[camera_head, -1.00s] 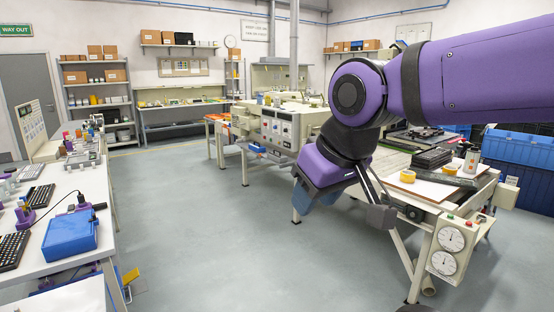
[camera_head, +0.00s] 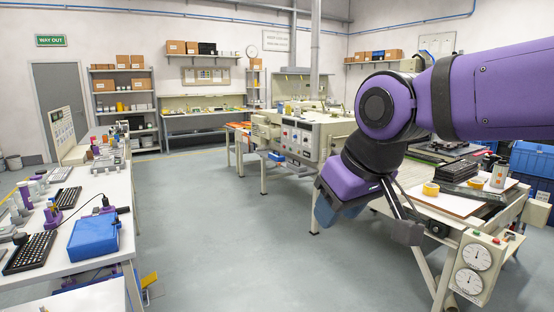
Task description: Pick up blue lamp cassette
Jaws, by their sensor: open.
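My gripper (camera_head: 366,222) hangs at the end of my purple arm, right of the picture's middle. Its jaws are apart, with a blue-grey part on the left and a dark grey one on the right, and nothing shows between them. A small blue piece (camera_head: 276,157) sticks out at the lower left of the cream machine (camera_head: 312,138), well beyond my gripper. A larger blue box (camera_head: 94,236) with a black cable lies on the left bench. I cannot tell which of these blue things is the lamp cassette.
The left white bench (camera_head: 75,203) carries black keyboards (camera_head: 30,251) and purple holders. The right table holds yellow tape (camera_head: 431,189); a two-dial gauge box (camera_head: 474,268) hangs at its near end. Blue crates (camera_head: 531,160) stand behind. The grey floor (camera_head: 225,220) between is clear.

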